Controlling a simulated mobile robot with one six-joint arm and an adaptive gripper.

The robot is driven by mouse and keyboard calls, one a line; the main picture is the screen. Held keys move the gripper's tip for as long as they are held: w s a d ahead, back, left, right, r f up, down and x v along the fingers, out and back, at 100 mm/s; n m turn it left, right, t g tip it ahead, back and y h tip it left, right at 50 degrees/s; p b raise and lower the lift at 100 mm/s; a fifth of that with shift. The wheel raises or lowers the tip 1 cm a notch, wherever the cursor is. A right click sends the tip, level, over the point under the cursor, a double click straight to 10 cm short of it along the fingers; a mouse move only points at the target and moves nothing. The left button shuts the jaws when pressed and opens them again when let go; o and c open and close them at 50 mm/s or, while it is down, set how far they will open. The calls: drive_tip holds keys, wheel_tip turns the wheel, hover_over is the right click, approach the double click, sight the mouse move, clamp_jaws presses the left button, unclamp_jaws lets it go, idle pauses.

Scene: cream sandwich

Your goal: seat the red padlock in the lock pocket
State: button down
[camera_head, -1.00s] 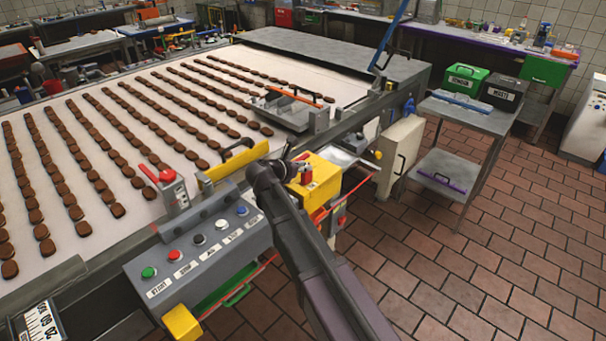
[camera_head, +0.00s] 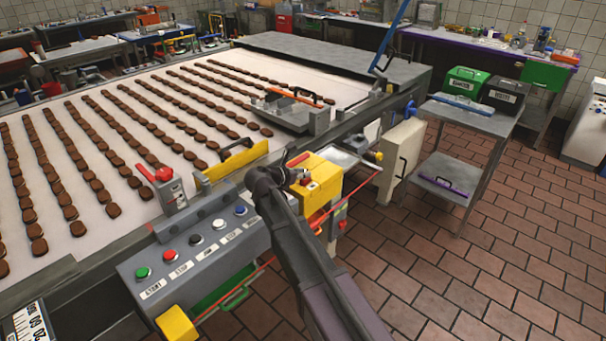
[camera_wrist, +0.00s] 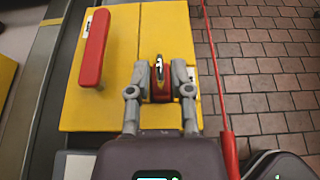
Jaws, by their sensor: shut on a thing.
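The red padlock (camera_wrist: 161,88) with its metal shackle is between the two grey fingers of my gripper (camera_wrist: 160,82) in the wrist view. The fingers are shut on its sides. The padlock is over the top of a yellow box (camera_wrist: 120,60), near the box's right side. I cannot tell whether it touches the box. In the head view my gripper (camera_head: 302,178) is at the left part of the yellow box (camera_head: 324,172), and the padlock is mostly hidden there. No lock pocket can be made out; the padlock and fingers cover the surface beneath them.
A red bar handle (camera_wrist: 93,47) stands up from the yellow box, left of my gripper. A red cable (camera_wrist: 216,75) runs along the box's right side. A grey button panel (camera_head: 205,245) and a yellow guard (camera_head: 232,163) are to the left. Tiled floor is open at right.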

drive_tip(key=shift+f, duration=0.15)
drive_tip(key=c, duration=0.5)
unclamp_jaws()
drive_tip(key=shift+c, duration=0.2)
drive_tip(key=shift+s+r, duration=0.15)
drive_tip(key=shift+r, duration=0.15)
drive_tip(key=shift+s+a+r+p, duration=0.15)
drive_tip(key=shift+s+a+p, duration=0.1)
drive_tip(key=shift+p, duration=0.1)
drive_tip(key=p+v, duration=0.4)
drive_tip(key=v, duration=0.7)
drive_tip(key=shift+d, duration=0.1)
